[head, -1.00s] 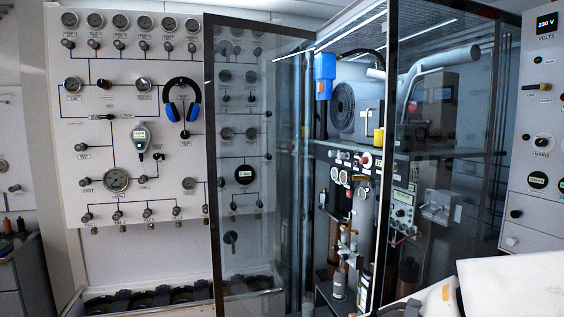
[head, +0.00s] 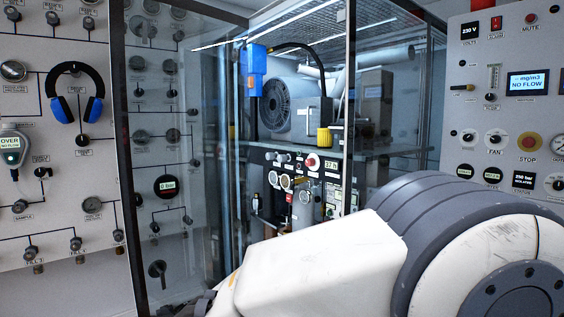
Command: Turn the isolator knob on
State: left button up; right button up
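The control panel (head: 510,60) stands at the right. It carries a dark rotary knob (head: 468,137) and a fan knob (head: 495,138) beside it. Labels at this size are too small to tell for sure which knob is the isolator, or how it is set. My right arm (head: 330,250), white with a dark grey joint, fills the lower right and hides the lower part of the panel and cabinet. Neither gripper shows clearly; only a dark bit of the arm's far end appears at the bottom edge.
A glass-doored cabinet (head: 348,60) holds a motor (head: 290,105), a blue unit (head: 254,72) and a small instrument board with a red knob (head: 312,160). A gauge wall with blue headphones (head: 75,95) is at the left. The panel also has a stop button (head: 528,144) and a NO FLOW display (head: 528,83).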

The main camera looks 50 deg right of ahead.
aim_at(310, 162)
jog(key=i, duration=1.3)
jog(key=z, duration=1.7)
